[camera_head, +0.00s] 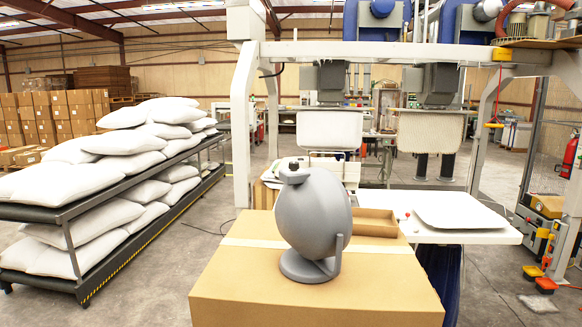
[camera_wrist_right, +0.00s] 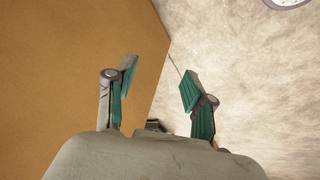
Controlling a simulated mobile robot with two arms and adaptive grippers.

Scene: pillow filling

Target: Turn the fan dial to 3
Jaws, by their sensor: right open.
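A grey round fan (camera_head: 312,213) stands upright in its stand on a cardboard box in the middle of the head view. A small knob-like part (camera_head: 294,172) sits on top of its housing, and I take it for the dial. Its markings are too small to read. My right gripper (camera_wrist_right: 157,80) shows only in the right wrist view, with its two green-padded fingers apart and nothing between them. The fan is not in that view. My left gripper is in neither view.
The cardboard box (camera_head: 318,300) bears the fan; a brown surface (camera_wrist_right: 70,70), probably cardboard, fills the wrist view's left. An open carton (camera_head: 375,226) and a white table (camera_head: 455,236) stand behind. A rack (camera_head: 70,207) of white pillows is at left.

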